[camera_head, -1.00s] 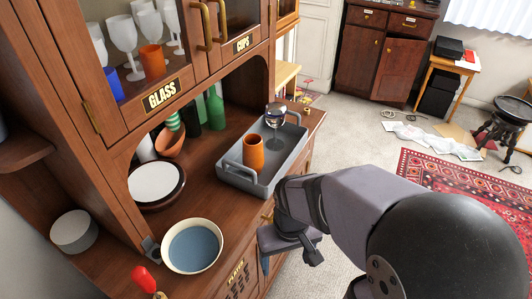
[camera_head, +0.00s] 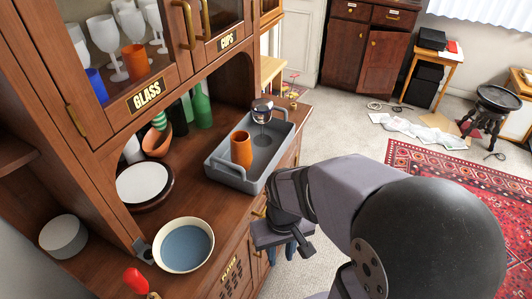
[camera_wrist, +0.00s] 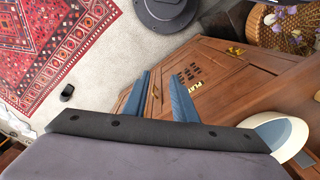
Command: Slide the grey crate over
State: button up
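The grey crate (camera_head: 216,176) sits on the wooden cabinet's counter in the head view, with a raised handle at each end. An orange cup (camera_head: 241,149) and a clear stemmed glass (camera_head: 262,112) stand inside it. My gripper (camera_head: 280,254) is in front of the cabinet, below counter level and nearer the camera than the crate, not touching it. In the wrist view, its two blue fingers (camera_wrist: 161,92) point at the cabinet front and floor, apart with nothing between them. The crate is not recognisable in the wrist view.
A cream bowl with a blue inside (camera_head: 184,246) and a red-topped item (camera_head: 136,281) stand on the near counter. A white plate on a dark one (camera_head: 142,182) and green bottles (camera_head: 201,107) stand in the alcove. Bare counter (camera_head: 212,207) lies between bowl and crate.

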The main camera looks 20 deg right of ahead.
jog(key=shift+s+d+f+m+g+p, duration=0.25)
jog(key=shift+s+d+m+g+p, duration=0.1)
jog(key=shift+s+d+g+p, duration=0.15)
jog(key=shift+s+d+f+m+g+p, duration=0.25)
jog(key=shift+d+m+g+p, duration=0.15)
jog(key=shift+d, duration=0.2)
grip_shut()
jog(key=w+d+r+t+p, duration=0.15)
jog(key=w+d, duration=0.35)
jog(key=w, duration=0.5)
jog(key=w+d+r+p, duration=0.15)
jog(key=w+d, duration=0.35)
jog(key=w, duration=0.5)
jog(key=w+d+r+n, duration=0.1)
jog(key=w+r+n, duration=0.5)
jog(key=r+n, duration=0.4)
jog(key=shift+d+n, duration=0.2)
jog(key=shift+n, duration=0.15)
